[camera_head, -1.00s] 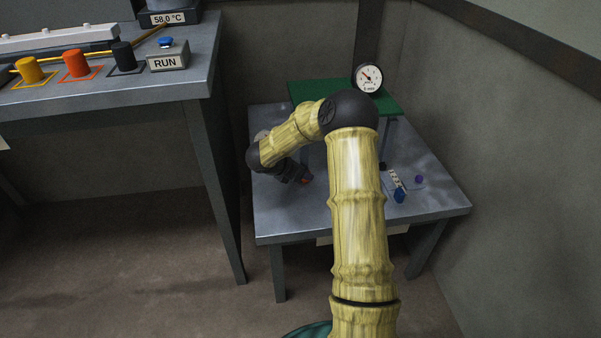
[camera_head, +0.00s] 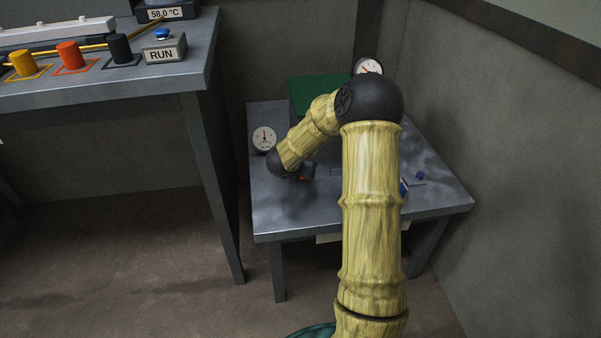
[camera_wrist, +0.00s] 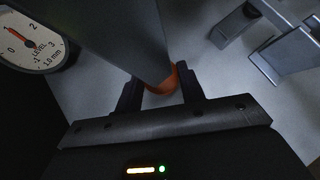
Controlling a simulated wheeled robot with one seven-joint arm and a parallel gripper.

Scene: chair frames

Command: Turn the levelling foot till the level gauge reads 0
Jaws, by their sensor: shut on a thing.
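The level gauge (camera_wrist: 32,38) is a white round dial at the upper left of the wrist view. Its needle points near 1 and its printed figure reads 1.0 mm. It also stands at the left of the low table in the head view (camera_head: 264,138). An orange ring-shaped part, seemingly the levelling foot (camera_wrist: 163,86), sits between the fingertips of my gripper (camera_wrist: 161,92), which is shut on it. A broad dark grey body above hides part of the foot. In the head view, my gripper (camera_head: 300,173) is small and partly hidden by my arm.
A green plate (camera_head: 312,90) and a second dial (camera_head: 368,67) stand at the table's back. A blue piece (camera_head: 403,187) and a purple knob (camera_head: 420,176) lie to the right, partly behind my arm. A bench with a RUN box (camera_head: 164,52) stands left.

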